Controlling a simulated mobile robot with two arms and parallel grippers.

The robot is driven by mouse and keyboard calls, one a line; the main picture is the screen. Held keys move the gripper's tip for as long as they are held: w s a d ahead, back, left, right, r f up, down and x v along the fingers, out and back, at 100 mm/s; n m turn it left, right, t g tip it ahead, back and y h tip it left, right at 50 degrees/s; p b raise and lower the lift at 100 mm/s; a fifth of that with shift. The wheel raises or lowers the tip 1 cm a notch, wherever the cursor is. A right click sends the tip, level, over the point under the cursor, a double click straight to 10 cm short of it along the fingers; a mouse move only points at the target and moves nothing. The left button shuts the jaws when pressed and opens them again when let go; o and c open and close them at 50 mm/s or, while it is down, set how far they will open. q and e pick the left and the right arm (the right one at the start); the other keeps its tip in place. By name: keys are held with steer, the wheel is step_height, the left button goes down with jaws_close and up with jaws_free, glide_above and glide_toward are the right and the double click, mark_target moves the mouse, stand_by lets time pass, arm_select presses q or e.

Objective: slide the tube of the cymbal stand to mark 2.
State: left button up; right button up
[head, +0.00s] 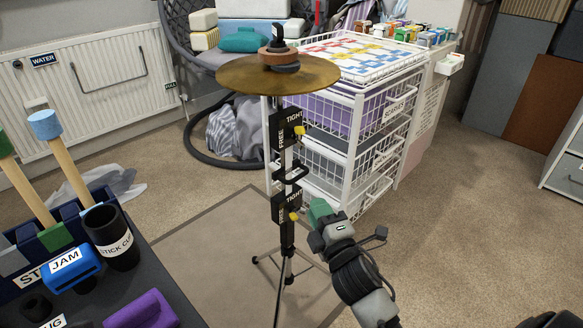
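The cymbal stand (289,240) stands upright on a tripod, with a brass cymbal (240,75) on top. I cannot tell for sure how the levers are set. A dark handle-like collar (290,173) sits on the bright tube between the clamps. No numbered mark is readable. My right gripper (318,211), with green at its tip, is just right of the lower clamp; contact and finger opening are unclear. My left gripper is out of view.
A white wire basket rack (345,150) stands close behind the stand. A dark bench (160,285) with a stick cup (111,236), mallets and a blue JAM block (70,268) fills the lower left. Carpet at right is mostly clear.

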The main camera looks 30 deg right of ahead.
mark_target(300, 178)
steer(key=w+b, duration=0.1)
steer(key=w, duration=0.2)
steer(key=w+r+b, duration=0.1)
steer(key=w, duration=0.6)
steer(key=shift+w+d+r+b, duration=0.25)
steer(key=shift+d+r+b, duration=0.1)
steer(key=shift+b, duration=0.05)
jaws_close()
